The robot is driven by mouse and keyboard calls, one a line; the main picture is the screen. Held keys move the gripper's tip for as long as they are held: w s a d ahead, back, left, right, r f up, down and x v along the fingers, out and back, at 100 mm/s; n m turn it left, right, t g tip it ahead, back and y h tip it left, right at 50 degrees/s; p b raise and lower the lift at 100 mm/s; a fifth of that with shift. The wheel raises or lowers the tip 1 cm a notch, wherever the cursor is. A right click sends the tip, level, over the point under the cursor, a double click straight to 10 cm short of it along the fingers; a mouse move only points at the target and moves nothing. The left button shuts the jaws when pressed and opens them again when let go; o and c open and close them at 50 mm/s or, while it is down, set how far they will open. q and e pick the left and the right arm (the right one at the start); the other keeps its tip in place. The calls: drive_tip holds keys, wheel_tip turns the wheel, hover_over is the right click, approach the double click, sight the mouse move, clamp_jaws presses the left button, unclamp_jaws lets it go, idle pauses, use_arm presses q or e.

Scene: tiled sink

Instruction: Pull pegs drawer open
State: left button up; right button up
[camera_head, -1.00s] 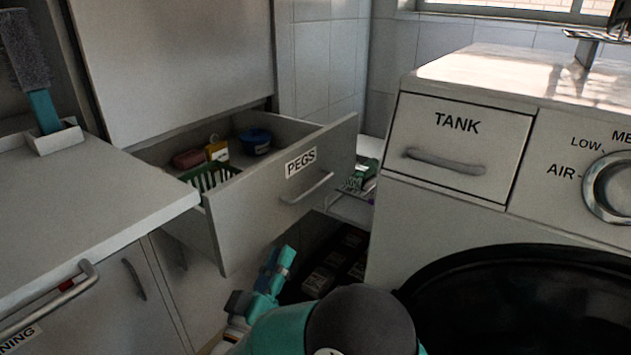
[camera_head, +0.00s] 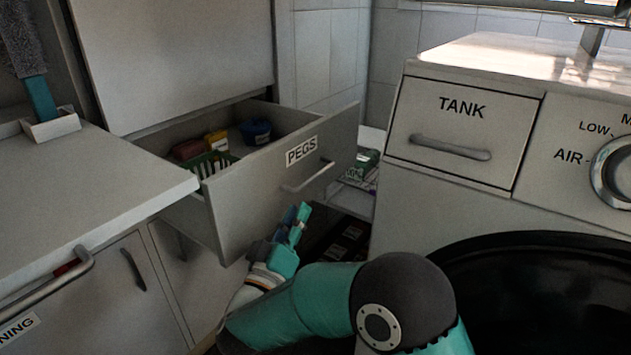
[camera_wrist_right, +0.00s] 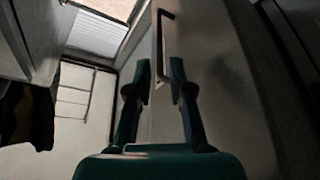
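The pegs drawer (camera_head: 235,205), with a "PEGS" label on its front, stands pulled out from the cabinet. Its bar handle (camera_head: 308,178) is on the front panel, below the label. My right gripper (camera_head: 299,216) is just below and in front of the handle in the head view. In the right wrist view my right gripper (camera_wrist_right: 159,75) has its two fingers spread apart. The handle (camera_wrist_right: 160,38) shows beyond and partly between the fingertips there; I cannot tell whether they touch it. My left gripper is not in view.
A green basket (camera_head: 208,165), a blue tub (camera_head: 256,131) and a yellow packet (camera_head: 216,145) sit in the drawer. The machine with the "TANK" drawer (camera_head: 462,125) stands close on the right. A counter (camera_head: 90,190) is at left.

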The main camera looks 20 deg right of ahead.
sight(314, 178)
drive_tip(key=b+x, duration=0.2)
drive_tip(key=x, duration=0.8)
drive_tip(key=shift+r, duration=0.1)
drive_tip(key=shift+w, duration=0.1)
clamp_jaws()
